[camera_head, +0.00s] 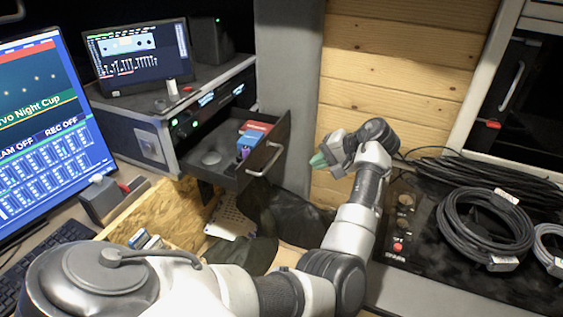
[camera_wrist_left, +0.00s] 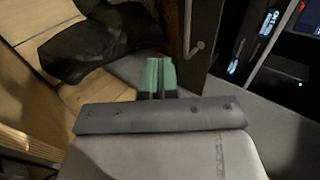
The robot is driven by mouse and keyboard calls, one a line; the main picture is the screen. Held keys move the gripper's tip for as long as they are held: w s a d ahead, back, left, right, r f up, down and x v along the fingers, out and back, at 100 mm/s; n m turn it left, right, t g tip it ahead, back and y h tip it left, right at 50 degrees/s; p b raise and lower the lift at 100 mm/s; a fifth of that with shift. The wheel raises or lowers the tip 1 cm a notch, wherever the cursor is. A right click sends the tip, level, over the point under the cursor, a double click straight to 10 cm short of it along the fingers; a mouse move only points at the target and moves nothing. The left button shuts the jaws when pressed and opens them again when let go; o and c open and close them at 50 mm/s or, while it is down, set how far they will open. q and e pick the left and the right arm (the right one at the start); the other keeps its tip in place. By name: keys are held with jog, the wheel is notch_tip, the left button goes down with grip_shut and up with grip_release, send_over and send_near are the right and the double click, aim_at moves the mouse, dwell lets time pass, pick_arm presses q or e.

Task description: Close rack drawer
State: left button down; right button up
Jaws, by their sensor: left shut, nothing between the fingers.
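The rack drawer (camera_head: 225,160) is pulled out of the rack in the head view. It has a dark front panel with a metal handle (camera_head: 266,160) and holds red, blue and purple items. In the left wrist view the dark drawer front (camera_wrist_left: 203,45) and part of its handle (camera_wrist_left: 196,48) show at the top. My left gripper (camera_head: 319,161) is to the right of the drawer front, apart from the handle. Its green fingertips (camera_wrist_left: 158,76) are together with nothing between them. My right gripper does not show.
The rack (camera_head: 150,142) carries a monitor (camera_head: 138,55) and a speaker. A large screen (camera_head: 45,130) stands at left. Coiled cables (camera_head: 485,229) lie on the dark case at right. A wooden wall (camera_head: 395,65) is behind my gripper. A black bag (camera_head: 290,213) lies below the drawer.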

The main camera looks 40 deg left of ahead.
pick_arm(q)
jog(key=s+a+f+p, duration=0.3)
jog(key=a+p, duration=0.1)
jog(key=a, duration=0.6)
jog(key=shift+a+f+g, duration=0.15)
jog(key=shift+f+g, duration=0.15)
jog(key=shift+f, duration=0.1)
